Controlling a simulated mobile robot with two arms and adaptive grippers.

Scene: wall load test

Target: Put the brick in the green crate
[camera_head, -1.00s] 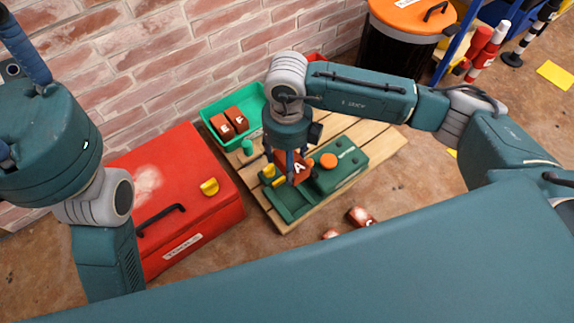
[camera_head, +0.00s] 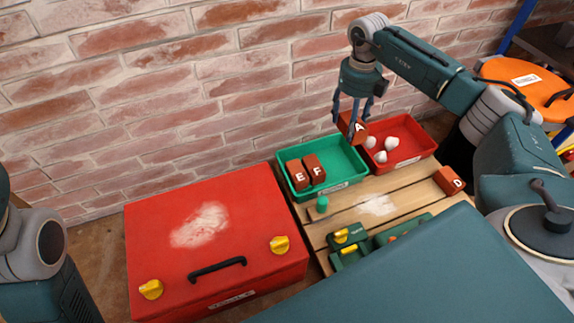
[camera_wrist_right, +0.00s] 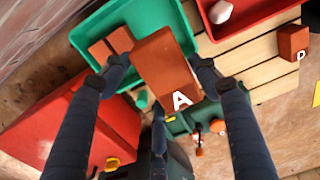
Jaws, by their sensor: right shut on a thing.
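My right gripper (camera_head: 352,112) is shut on a red-brown brick marked A (camera_head: 349,124) and holds it up near the back right edge of the green crate (camera_head: 338,168). The brick overlaps the gap between the green crate and a red crate in the head view; its exact height is hard to tell. In the right wrist view the gripper's fingers (camera_wrist_right: 160,72) surround brick A (camera_wrist_right: 163,68), with the green crate (camera_wrist_right: 150,18) below and beyond. Bricks E (camera_head: 297,173) and F (camera_head: 314,169) stand in the crate's left part; its right part is empty. My left gripper is out of view.
The red crate (camera_head: 418,148) at right holds several white lumps. Brick D (camera_head: 448,180) lies on the wooden pallet (camera_head: 345,205). A red toolbox (camera_head: 180,270) stands left, a green device (camera_head: 350,240) in front, a brick wall (camera_head: 200,80) behind.

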